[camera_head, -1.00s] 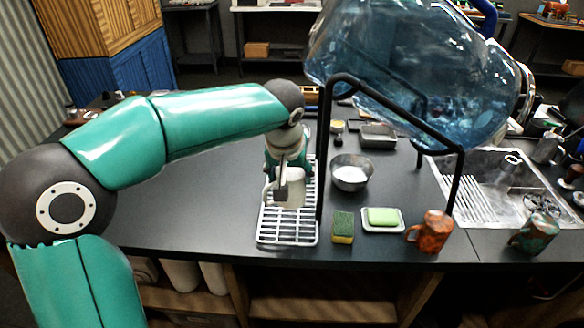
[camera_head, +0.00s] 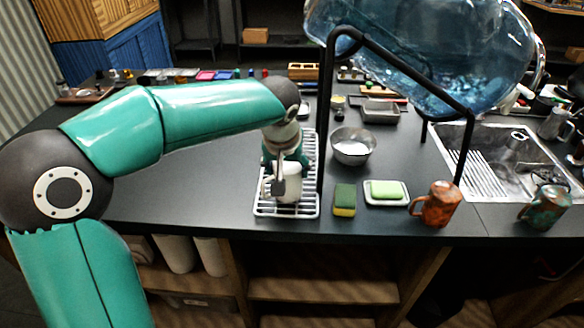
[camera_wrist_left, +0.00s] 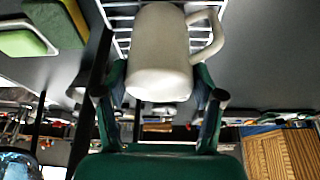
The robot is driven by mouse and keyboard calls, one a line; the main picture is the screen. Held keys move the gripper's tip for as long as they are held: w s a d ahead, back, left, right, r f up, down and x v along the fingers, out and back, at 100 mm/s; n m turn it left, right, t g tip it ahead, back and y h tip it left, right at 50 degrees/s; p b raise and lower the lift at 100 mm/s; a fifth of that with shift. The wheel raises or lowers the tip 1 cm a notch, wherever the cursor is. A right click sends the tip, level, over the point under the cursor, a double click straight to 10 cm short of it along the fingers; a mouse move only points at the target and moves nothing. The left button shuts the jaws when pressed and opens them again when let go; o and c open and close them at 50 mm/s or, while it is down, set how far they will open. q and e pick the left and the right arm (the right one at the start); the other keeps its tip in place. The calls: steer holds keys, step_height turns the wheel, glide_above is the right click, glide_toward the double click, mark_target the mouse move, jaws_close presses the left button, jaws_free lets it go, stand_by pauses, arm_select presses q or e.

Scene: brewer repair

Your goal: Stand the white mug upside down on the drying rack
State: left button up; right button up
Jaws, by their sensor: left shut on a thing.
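The white mug (camera_head: 291,185) is held over the front part of the white wire drying rack (camera_head: 262,209). My left gripper (camera_head: 279,186) is shut on the mug's sides and partly hides it in the head view. In the left wrist view the mug (camera_wrist_left: 160,50) shows between the fingers, with its handle to the right and rack wires behind it. The mug end nearest the wrist camera looks closed, with no opening visible. The mug is at or just above the wires; I cannot tell whether it touches. My right gripper is not in view.
A black frame (camera_head: 326,120) carrying a big blue bottle (camera_head: 430,50) stands right of the rack. A metal bowl (camera_head: 353,147), a sponge (camera_head: 344,199), a soap dish (camera_head: 386,191) and an orange mug (camera_head: 437,204) lie further right. Counter left of the rack is clear.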

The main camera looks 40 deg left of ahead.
arm_select(q)
steer(key=shift+f, duration=0.1)
steer(key=o, duration=1.2)
